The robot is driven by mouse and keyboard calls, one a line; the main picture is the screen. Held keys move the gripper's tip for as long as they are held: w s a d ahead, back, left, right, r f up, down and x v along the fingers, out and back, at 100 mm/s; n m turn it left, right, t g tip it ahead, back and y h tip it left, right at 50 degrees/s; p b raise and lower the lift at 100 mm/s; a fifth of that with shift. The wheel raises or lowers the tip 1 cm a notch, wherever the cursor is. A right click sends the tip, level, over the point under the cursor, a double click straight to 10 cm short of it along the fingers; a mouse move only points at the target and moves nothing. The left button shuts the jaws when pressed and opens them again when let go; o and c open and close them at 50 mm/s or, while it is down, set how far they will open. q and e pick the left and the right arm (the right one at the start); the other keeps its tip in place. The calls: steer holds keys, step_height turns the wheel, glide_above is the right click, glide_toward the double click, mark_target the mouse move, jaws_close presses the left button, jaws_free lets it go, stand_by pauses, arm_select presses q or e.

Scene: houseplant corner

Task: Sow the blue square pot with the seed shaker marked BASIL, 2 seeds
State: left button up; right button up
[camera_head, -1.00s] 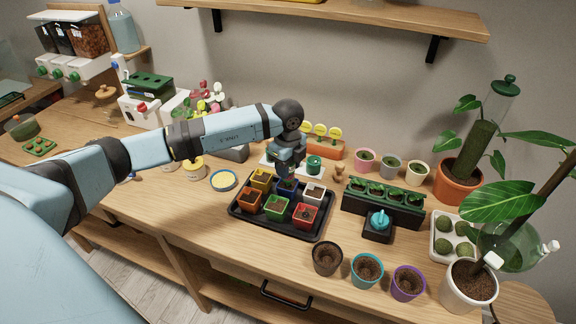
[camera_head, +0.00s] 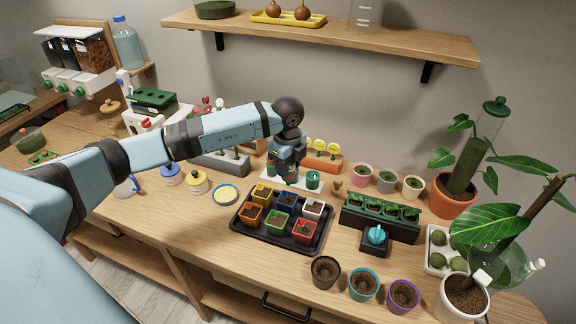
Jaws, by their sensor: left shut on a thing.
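The blue square pot (camera_head: 286,200) stands in the back row, middle place, of the black tray (camera_head: 240,221). My left gripper (camera_head: 286,178) points down just behind and above that pot, over the white holder (camera_head: 298,186). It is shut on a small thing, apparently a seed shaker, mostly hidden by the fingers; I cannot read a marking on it. A green shaker (camera_head: 313,180) stands on the holder right of the gripper. Yellow (camera_head: 262,194), white (camera_head: 313,210), orange (camera_head: 250,214), green (camera_head: 277,222) and red (camera_head: 303,231) square pots share the tray. My right gripper is not in view.
A dark green plug tray (camera_head: 375,217) and a turquoise-topped thing (camera_head: 376,236) stand to the right. Round black (camera_head: 325,272), teal (camera_head: 363,284) and purple (camera_head: 402,295) pots line the front edge. A wooden shelf (camera_head: 330,37) hangs above.

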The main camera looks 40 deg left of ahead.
mark_target(288, 184)
arm_select(q)
steer(key=shift+f, duration=0.1)
stand_by(0.3)
steer(key=shift+f+b, duration=1.6)
steer(key=shift+f, duration=1.2)
steer(key=shift+f+b, duration=0.4)
steer(key=shift+f, duration=0.25)
steer(key=shift+r, duration=0.1)
steer(key=shift+r+p, duration=2.35)
steer(key=shift+r, duration=1.15)
